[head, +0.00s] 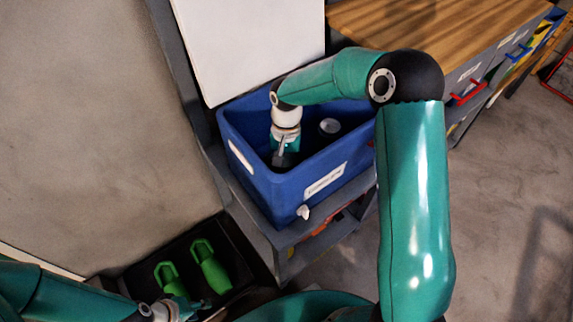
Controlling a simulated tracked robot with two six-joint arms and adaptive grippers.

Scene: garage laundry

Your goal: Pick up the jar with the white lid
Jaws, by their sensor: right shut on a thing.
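My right gripper (284,158) reaches down into the blue bin (262,190) on the grey shelf. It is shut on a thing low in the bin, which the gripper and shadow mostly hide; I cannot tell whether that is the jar. A round, pale grey-white top (330,126) shows inside the bin, to the right of my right gripper and apart from it. It may be a jar lid or a can top; its body is in shadow. My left gripper (178,310) is at the bottom left, far from the bin, and its fingers are too small to read.
A black tray (137,277) with green objects (208,267) lies at lower left, near my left gripper. A white panel (250,45) stands behind the bin. A wooden-topped bench (440,30) with drawers is at the upper right.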

